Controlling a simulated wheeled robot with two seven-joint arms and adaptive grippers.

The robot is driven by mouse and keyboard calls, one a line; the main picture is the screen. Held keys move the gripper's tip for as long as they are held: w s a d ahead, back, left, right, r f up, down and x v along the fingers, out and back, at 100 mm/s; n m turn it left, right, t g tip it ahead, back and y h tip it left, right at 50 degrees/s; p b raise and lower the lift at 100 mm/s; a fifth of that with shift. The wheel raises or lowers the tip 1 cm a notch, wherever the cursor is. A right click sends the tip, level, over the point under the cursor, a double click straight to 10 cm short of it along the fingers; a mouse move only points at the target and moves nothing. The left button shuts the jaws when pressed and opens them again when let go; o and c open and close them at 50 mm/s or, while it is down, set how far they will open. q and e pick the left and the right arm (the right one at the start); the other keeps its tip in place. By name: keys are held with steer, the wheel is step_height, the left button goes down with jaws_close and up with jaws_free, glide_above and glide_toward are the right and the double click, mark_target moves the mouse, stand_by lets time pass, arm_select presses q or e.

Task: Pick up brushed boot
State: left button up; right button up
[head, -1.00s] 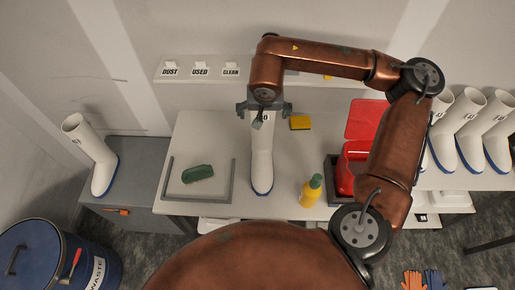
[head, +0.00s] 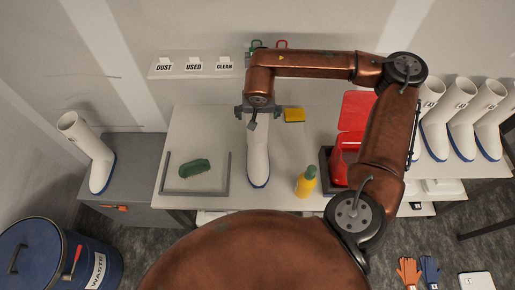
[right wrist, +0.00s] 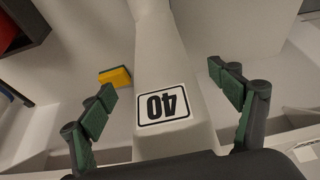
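A white boot (head: 258,155) with a blue sole edge stands upright in the middle of the bench. In the right wrist view the boot (right wrist: 150,55) shows its label "40". My right gripper (head: 258,113) is at the top of the boot shaft. Its two fingers are spread, one on each side of the shaft, with gaps visible in the right wrist view (right wrist: 166,92). The boot's upper rim is hidden behind the gripper in the head view. A green brush (head: 194,168) lies within a grey frame on the bench. My left gripper is not in view.
A yellow sponge (head: 294,115) lies behind the boot and a yellow bottle (head: 306,183) stands to its right. A red container (head: 340,165) is farther right. Another boot (head: 92,150) stands on the grey cabinet at left; several more stand at right.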

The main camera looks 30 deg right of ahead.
steer(key=c, duration=1.9)
